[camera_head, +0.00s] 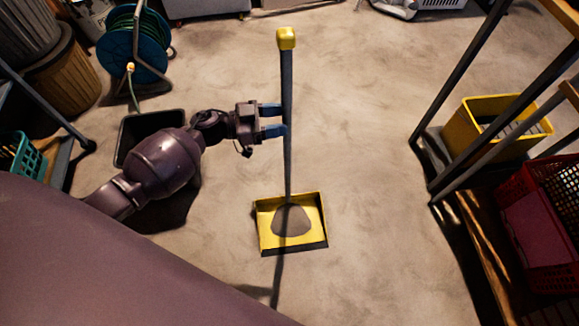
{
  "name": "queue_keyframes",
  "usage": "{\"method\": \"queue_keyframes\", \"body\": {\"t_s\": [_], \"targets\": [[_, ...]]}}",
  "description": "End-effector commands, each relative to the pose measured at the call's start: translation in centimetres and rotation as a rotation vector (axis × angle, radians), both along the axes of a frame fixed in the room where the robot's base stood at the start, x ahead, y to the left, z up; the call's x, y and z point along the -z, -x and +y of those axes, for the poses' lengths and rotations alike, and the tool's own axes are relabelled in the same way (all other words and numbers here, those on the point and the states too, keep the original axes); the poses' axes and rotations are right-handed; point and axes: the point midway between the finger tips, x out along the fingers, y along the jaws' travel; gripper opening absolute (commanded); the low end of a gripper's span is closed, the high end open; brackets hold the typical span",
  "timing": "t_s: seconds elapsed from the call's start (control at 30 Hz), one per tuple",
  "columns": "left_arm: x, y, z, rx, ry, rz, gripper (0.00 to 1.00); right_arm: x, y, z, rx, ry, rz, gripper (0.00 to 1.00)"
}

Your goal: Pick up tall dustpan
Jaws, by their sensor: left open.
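The tall dustpan has a yellow pan (263,228) with a dark front edge, resting on the floor in the middle of the head view. Its long dark grey handle (287,165) stands upright and ends in a yellow cap at the top. My left gripper (282,120) comes in from the left at the upper part of the handle. Its two blue fingers are open and apart, with their tips at the handle's left edge. I cannot tell whether they touch it or reach around it. My right gripper is not in view.
A black bin (133,128) stands behind my left arm, near a green hose reel (138,45). A metal-framed shelf on the right holds a yellow crate (480,148) and a red basket (530,225). The concrete floor (370,150) around the dustpan is clear.

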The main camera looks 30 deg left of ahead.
Motion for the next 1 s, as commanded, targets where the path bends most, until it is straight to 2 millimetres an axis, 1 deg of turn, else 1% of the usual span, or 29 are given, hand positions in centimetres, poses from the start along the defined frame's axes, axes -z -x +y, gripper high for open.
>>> {"method": "queue_keyframes", "body": {"t_s": [0.13, 0.3, 0.4, 0.63, 0.9, 0.97, 1.0], "targets": [[0.3, -1.1, -1.7, 0.001, 0.003, 0.004, 0.53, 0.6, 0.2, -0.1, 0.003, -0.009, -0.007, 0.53], [0.1, -2.2, -3.3, 0.001, 0.002, 0.003, 0.53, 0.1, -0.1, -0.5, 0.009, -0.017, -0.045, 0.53], [-0.1, -2.5, -3.7, 0.000, 0.001, 0.002, 0.53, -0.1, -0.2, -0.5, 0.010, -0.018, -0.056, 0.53], [-0.2, -2.6, -3.7, 0.000, 0.001, 0.000, 0.53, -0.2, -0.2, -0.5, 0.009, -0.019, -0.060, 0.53], [-0.2, -2.6, -3.7, 0.000, 0.001, 0.001, 0.11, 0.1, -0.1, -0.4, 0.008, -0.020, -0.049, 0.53], [-0.2, -2.6, -3.7, 0.000, 0.001, 0.001, 0.02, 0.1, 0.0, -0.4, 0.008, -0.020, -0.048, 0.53], [-0.2, -2.6, -3.7, 0.000, 0.001, 0.001, 0.00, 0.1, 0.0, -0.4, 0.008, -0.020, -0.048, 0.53]]}}
